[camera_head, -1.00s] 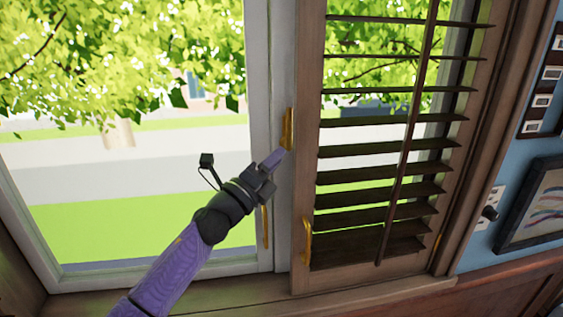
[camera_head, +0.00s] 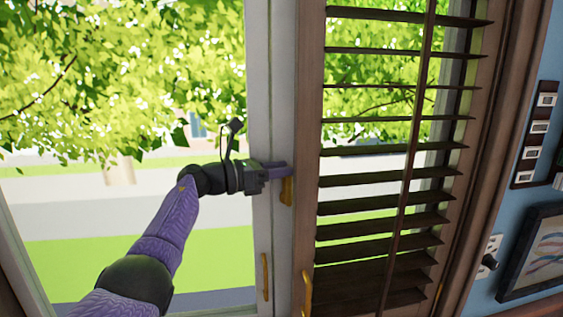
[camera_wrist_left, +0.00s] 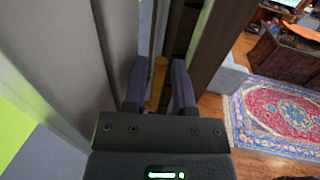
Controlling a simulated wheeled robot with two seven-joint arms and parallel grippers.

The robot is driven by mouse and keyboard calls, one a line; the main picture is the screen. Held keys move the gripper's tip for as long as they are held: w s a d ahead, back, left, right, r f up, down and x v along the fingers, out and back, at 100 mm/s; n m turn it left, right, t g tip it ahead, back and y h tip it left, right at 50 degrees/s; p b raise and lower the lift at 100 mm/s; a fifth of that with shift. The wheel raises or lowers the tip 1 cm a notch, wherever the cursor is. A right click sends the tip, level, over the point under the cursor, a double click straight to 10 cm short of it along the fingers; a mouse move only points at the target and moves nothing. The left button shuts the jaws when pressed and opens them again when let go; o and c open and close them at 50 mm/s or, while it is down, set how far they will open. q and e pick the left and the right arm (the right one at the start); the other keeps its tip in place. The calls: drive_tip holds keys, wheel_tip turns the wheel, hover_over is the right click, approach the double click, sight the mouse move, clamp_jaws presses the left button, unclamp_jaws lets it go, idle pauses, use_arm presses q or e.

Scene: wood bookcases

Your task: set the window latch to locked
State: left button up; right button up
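The brass window latch (camera_head: 286,192) is on the pale window frame, beside the wooden shutter. Its lower part shows upright below my left gripper (camera_head: 281,171), whose fingers hide the upper part. In the left wrist view the latch (camera_wrist_left: 157,82) stands between the two purple fingers of my left gripper (camera_wrist_left: 159,78). The fingers are apart, one on each side of it, with narrow gaps; contact cannot be made out. My right gripper is in neither view.
A lower brass handle (camera_head: 265,277) is on the window frame. The left wrist view shows a patterned rug (camera_wrist_left: 280,115) on the floor.

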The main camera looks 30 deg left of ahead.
use_arm(q)
drive_tip(key=shift+w+d, duration=0.15)
drive_tip(key=shift+w, duration=0.05)
clamp_jaws()
idle(1.4)
